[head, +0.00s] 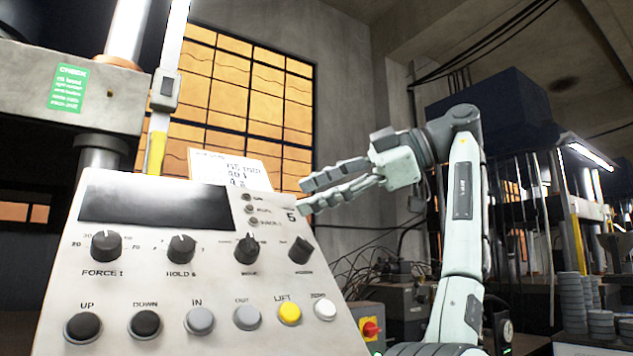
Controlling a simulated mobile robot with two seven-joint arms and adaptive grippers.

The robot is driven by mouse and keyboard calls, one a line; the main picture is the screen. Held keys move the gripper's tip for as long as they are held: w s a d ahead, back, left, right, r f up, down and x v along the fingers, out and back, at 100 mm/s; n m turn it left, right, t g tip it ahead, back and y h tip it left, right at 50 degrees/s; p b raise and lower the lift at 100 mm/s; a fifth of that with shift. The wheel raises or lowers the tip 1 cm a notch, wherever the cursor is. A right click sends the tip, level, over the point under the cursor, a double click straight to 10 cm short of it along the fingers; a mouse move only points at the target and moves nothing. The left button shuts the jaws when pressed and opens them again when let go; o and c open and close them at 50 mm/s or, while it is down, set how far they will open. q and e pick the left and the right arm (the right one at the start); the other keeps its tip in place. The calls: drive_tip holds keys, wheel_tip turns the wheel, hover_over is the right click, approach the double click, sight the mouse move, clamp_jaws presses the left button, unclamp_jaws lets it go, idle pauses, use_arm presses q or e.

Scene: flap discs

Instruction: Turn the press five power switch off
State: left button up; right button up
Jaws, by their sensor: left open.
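A sloped pale control panel (200,288) marked "5" fills the lower left of the head view. Its upper row has several dark knobs. The rightmost knob (301,250) sits below the "5"; its label is too blurred to read surely, but it may be the power switch. My right gripper is not in view.
Left of that knob are the mode knob (247,249), hold knob (181,249) and force knob (106,247). A row of round buttons, including a yellow lift button (289,313), lies below. A paper note (230,170) stands behind the panel. A red button (370,328) is at lower right.

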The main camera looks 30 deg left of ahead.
use_arm(q)
wheel_tip(320, 180, up, 2)
drive_tip(key=shift+r, duration=0.1)
drive_tip(key=shift+d, duration=0.1)
idle(0.6)
